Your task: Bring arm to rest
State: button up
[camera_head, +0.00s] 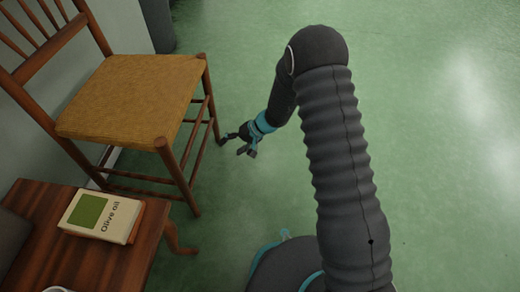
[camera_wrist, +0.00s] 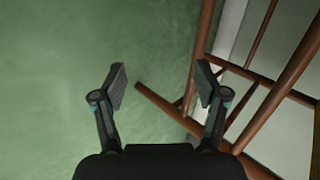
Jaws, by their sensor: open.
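My arm reaches out over the green floor, bent down at its far end. My gripper (camera_head: 236,143) hangs beside the front leg of a wooden chair (camera_head: 135,95) in the head view. In the wrist view my gripper (camera_wrist: 161,88) is open, its two fingers spread wide with nothing held between them. A chair leg (camera_wrist: 165,107) shows between and beyond the fingers, and more of the chair's rails show to the right. I cannot tell whether the right finger touches the chair.
A wooden table (camera_head: 110,262) stands at the lower left, with a book marked "Olive oil" (camera_head: 102,215) on it. A dark object (camera_head: 159,22) stands behind the chair by the wall. The green floor (camera_head: 440,120) to the right of my arm is clear.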

dwell(0.3)
jog(key=s+d+r+m+g+h, duration=0.1)
jog(key=s+d+r+g+h, duration=0.15)
jog(key=s+d, duration=0.4)
jog(key=s+d+r+t+h+p, duration=0.2)
jog(key=s+d+r, duration=0.4)
jog(key=r, duration=0.9)
jog(key=s+d+r+t+h+p, duration=0.2)
jog(key=s+d+r+t+p, duration=0.2)
jog(key=r, duration=1.1)
jog(key=s+d+r+t+h+p, duration=0.2)
jog(key=s+d+r+t+p, duration=0.1)
jog(key=s+d+r, duration=0.7)
jog(key=d+r+p, duration=0.1)
jog(key=d+r, duration=0.3)
jog(key=r, duration=0.1)
jog(key=shift+d+r+p, duration=0.25)
jog(key=shift+r+p, duration=0.05)
jog(key=shift+p, duration=0.1)
jog(key=shift+s, duration=0.1)
